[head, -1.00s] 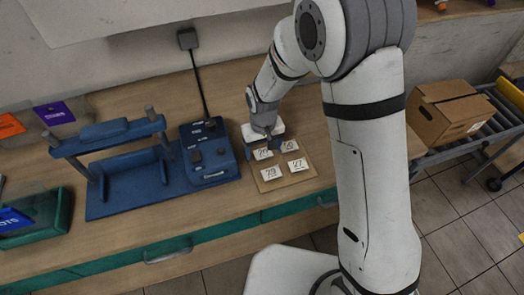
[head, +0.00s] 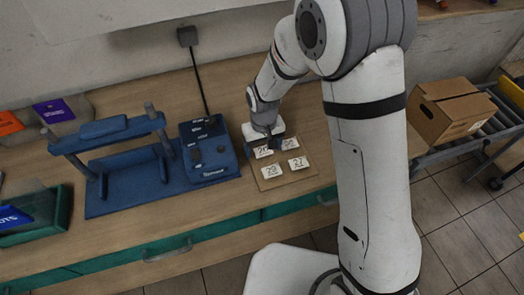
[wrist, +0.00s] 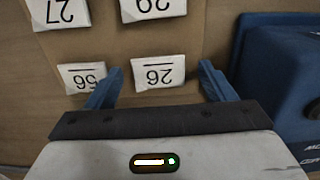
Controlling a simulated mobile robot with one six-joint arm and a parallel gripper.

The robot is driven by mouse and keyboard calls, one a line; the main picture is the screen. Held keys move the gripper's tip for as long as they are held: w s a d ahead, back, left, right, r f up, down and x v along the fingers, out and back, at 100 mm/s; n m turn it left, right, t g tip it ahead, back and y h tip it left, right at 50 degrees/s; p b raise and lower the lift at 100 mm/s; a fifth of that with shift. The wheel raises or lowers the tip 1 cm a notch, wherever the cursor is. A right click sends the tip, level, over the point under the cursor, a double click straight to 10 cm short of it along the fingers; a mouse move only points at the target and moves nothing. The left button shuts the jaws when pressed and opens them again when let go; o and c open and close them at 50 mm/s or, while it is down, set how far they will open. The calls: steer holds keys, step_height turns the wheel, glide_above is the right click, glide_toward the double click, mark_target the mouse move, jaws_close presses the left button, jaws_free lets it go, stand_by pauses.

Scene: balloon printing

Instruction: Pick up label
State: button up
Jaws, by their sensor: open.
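Several small white labels with black numbers lie on a thin brown board (head: 284,182) on the workbench. In the wrist view they appear upside down: label 26 (wrist: 158,73), label 29 (wrist: 152,8), label 27 (wrist: 58,12) and one whose number is hard to read (wrist: 82,77). My gripper (wrist: 158,80) is open and empty, its blue fingers on either side of label 26. The left finger overlaps the edge of the hard-to-read label in that view. In the head view my gripper (head: 270,143) is over the board's back row. Fingertip height above the board is unclear.
A blue control box (head: 208,150) and a blue press frame (head: 120,170) stand left of the board. A green bin (head: 40,222) is at far left. A cardboard box (head: 448,110) sits on a roller conveyor at right. The bench front is clear.

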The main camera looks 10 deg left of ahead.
steer(key=shift+c, duration=0.6)
steer(key=c, duration=0.9)
steer(key=shift+c, duration=0.2)
